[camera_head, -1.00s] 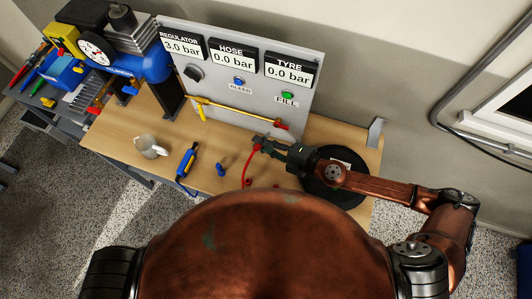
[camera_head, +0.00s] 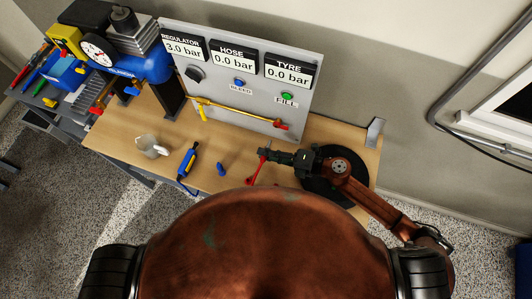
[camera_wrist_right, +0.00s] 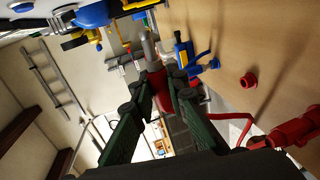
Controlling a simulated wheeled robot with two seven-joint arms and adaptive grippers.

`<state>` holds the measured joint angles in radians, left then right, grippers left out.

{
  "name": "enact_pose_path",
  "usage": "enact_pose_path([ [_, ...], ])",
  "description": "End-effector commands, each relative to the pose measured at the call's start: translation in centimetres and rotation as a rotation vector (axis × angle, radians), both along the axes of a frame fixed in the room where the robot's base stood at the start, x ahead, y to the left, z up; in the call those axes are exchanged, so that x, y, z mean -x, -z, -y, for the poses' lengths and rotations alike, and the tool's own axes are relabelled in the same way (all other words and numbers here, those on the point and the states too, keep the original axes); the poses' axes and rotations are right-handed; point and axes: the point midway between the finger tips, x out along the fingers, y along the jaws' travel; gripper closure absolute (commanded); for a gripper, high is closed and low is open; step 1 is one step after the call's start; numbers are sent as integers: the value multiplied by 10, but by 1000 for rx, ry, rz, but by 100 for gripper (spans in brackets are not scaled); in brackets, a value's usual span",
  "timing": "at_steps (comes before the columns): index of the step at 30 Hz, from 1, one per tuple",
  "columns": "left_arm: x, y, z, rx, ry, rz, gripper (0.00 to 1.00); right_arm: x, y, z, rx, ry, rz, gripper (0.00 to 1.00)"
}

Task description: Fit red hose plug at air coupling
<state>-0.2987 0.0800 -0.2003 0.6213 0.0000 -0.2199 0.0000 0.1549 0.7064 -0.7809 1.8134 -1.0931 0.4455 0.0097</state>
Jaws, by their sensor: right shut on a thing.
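My right gripper (camera_head: 265,155) is above the bench, in front of the panel, and shut on the red hose plug. In the right wrist view, its dark green fingers (camera_wrist_right: 165,92) close around a red body (camera_wrist_right: 157,104); a grey metal end seems to project beyond them. The red hose (camera_head: 256,172) runs down from the gripper toward the front of the bench and also shows in the right wrist view (camera_wrist_right: 243,126). A yellow pipe (camera_head: 235,112) on the panel ends in a red fitting (camera_head: 279,124), apart from the gripper. I cannot tell if that is the air coupling. My left gripper is out of view.
The grey panel (camera_head: 228,76) reads 3.0, 0.0 and 0.0 bar. A dark wheel (camera_head: 335,185) lies at right.

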Motion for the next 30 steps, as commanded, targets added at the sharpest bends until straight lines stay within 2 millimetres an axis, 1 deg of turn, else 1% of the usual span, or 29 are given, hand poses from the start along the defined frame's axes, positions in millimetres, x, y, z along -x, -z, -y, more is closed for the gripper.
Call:
enact_pose_path([
  [5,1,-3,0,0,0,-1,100,0,-1,3,-2,3,0,100],
  [8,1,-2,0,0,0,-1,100,-4,-1,4,-1,4,2,100],
  [22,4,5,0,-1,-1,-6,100,-41,0,16,-2,4,1,100],
  [25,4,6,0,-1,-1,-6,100,-46,0,17,0,4,2,100],
  [30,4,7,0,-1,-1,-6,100,-48,-1,18,-2,3,1,100],
])
